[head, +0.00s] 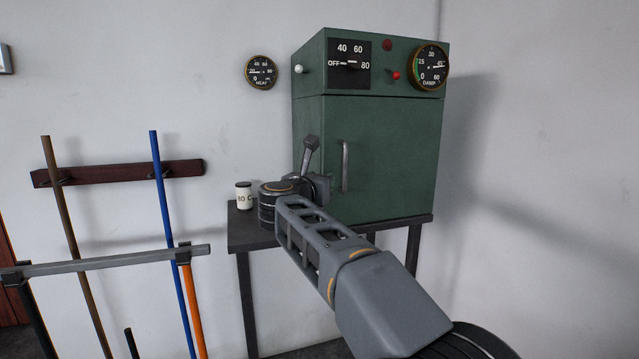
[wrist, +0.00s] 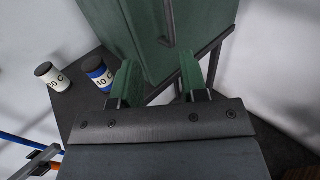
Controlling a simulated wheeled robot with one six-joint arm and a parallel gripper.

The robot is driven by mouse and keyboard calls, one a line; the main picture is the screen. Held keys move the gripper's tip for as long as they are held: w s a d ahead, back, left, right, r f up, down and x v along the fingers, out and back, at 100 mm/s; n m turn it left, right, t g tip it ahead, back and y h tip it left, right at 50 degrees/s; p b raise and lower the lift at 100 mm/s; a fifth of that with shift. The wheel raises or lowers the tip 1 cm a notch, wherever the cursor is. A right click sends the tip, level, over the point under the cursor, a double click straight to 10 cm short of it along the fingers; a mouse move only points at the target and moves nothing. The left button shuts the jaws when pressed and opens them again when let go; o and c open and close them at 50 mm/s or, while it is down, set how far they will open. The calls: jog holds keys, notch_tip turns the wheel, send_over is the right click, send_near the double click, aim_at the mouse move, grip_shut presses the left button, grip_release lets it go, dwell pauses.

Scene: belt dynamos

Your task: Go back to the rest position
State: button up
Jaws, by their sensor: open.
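My gripper (wrist: 157,82) is open, with its two green fingers well apart and nothing between them in the wrist view. It is in front of the green cabinet (wrist: 130,22), near the cabinet's lower edge and handle. In the head view my arm reaches in from the lower right to the front of the cabinet (head: 385,150); the fingers cannot be made out there. The cabinet door is shut.
The cabinet stands on a dark table (head: 245,235). A white-labelled can (head: 243,196) stands at its left; a blue-labelled can (wrist: 97,72) shows beside it in the wrist view. A rack bar (head: 105,260) with poles is at left. A dial (head: 261,72) hangs on the wall.

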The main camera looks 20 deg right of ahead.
jog(key=shift+s, duration=0.1)
jog(key=s+a+r+n+t+y+p, duration=0.15)
jog(key=r+n+y+p, duration=0.3)
jog(key=n, duration=0.45)
jog(key=s+a+r+n+t+y+p, duration=0.1)
jog(key=a+r+n+t+y+p, duration=0.25)
jog(key=n+p, duration=0.4)
jog(key=s+a+f+n+g+y+p, duration=0.2)
jog(key=s+f+n+g+y+p, duration=0.25)
jog(key=n, duration=0.85)
jog(key=s+d+f+n+g+p, duration=0.1)
jog(key=s+f+n+g+p, duration=0.1)
jog(key=s, duration=0.5)
jog(key=s+d+f+n+g+p, duration=0.2)
jog(key=s+f+n+g+p, duration=0.1)
jog(key=s+f+n+g, duration=0.2)
jog(key=s+d+f+n+g+h+p, duration=0.1)
jog(key=s+d+f+n+g+p, duration=0.1)
jog(key=s+n, duration=0.5)
notch_tip(320, 180, down, 2)
jog(key=s+g+p, duration=0.1)
jog(key=s+g, duration=0.1)
jog(key=shift+s+d, duration=0.15)
jog(key=shift+s, duration=0.2)
jog(key=shift+o, duration=0.2)
